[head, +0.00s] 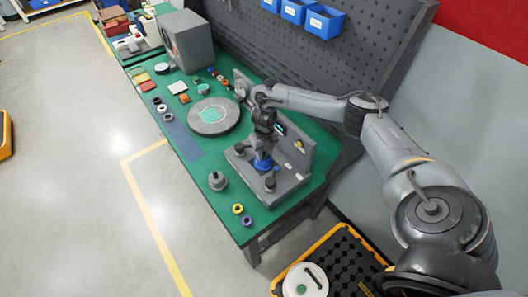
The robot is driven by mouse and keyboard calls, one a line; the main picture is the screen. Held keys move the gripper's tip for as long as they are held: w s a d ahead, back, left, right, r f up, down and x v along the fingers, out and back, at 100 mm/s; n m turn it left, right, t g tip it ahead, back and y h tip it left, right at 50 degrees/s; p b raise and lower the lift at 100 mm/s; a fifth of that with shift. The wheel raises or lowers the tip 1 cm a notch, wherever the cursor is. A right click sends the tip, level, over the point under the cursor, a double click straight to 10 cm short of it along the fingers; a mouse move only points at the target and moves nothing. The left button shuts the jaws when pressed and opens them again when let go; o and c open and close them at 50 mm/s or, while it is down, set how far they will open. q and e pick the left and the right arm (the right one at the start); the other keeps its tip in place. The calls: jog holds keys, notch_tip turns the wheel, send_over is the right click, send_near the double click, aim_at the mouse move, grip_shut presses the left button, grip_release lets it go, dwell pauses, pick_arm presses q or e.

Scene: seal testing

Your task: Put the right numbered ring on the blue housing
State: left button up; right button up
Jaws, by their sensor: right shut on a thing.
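The blue housing (262,163) stands in the grey test fixture on the green bench, between two dark knobs. My right gripper (263,149) points down directly above it, very close or touching. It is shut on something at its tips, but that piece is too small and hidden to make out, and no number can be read. A yellow ring (238,208) and a purple ring (246,221) lie at the near end of the bench. Several small dark and pale rings (162,107) lie along the left edge. My left gripper is out of view.
The grey fixture (290,185) has a raised back plate on its right. A round grey turntable (213,116) lies behind it, and a grey knobbed part (217,181) stands to its left. A pegboard (330,60) rises along the back. A yellow-edged black crate (345,262) is below the bench.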

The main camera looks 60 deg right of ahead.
dwell(0.4)
jog(key=o, duration=1.1)
jog(key=shift+f, duration=0.1)
jog(key=shift+r+p, duration=0.7)
jog(key=shift+r, duration=0.05)
notch_tip(320, 180, up, 8)
jog(key=p, duration=0.6)
jog(key=shift+f, duration=0.15)
jog(key=shift+f, duration=0.1)
